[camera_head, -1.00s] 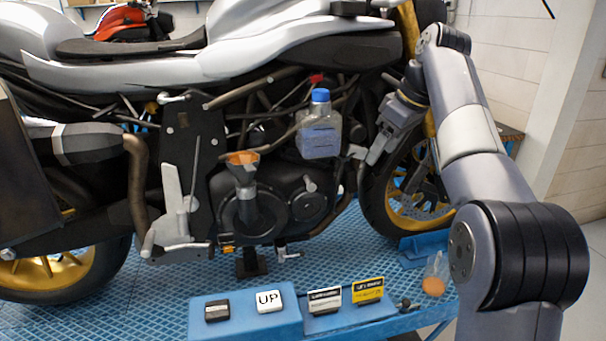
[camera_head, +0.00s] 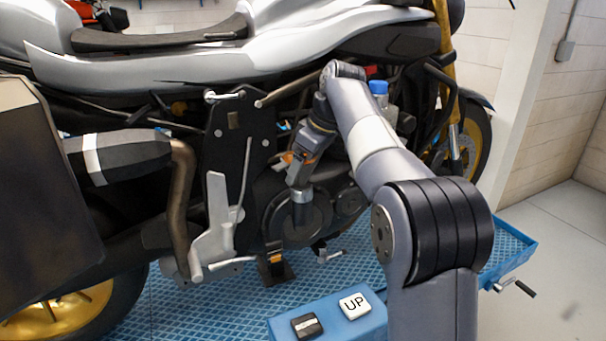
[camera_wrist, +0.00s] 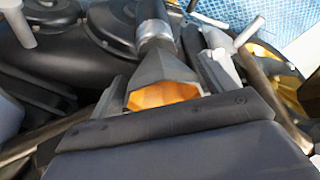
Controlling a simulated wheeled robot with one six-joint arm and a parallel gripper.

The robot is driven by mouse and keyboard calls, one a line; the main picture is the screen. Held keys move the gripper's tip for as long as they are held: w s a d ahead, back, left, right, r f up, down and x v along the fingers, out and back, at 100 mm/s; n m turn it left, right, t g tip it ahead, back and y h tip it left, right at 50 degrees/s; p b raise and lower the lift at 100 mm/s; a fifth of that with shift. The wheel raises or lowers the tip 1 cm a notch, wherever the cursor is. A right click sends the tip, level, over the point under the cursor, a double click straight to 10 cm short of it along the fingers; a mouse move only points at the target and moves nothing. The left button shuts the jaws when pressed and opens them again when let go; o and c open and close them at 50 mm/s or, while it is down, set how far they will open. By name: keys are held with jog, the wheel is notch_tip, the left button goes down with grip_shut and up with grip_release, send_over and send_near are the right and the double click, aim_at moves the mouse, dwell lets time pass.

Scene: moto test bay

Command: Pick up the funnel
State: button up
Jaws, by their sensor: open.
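The funnel has a grey outside and an orange inside. In the head view its orange rim (camera_head: 283,161) shows beside my gripper (camera_head: 299,168), which covers most of the cone. In the wrist view the funnel (camera_wrist: 160,68) stands with its wide mouth toward the camera and its narrow end down in a round metal neck on the engine. My gripper (camera_wrist: 165,88) is open, with one finger on each side of the cone. I cannot tell whether the fingers touch it.
The motorcycle's engine and frame plate (camera_head: 235,140) lie close around the gripper. A blue-capped bottle (camera_head: 379,88) is partly hidden behind my arm. A blue stand with an UP button (camera_head: 355,305) and a black button (camera_head: 306,326) is in front. Blue grating (camera_head: 200,305) lies below.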

jog(key=shift+w+a+f, duration=0.1)
jog(key=shift+a+f, duration=0.1)
jog(key=shift+f, duration=0.25)
jog(key=c, duration=0.6)
jog(key=shift+r, duration=0.1)
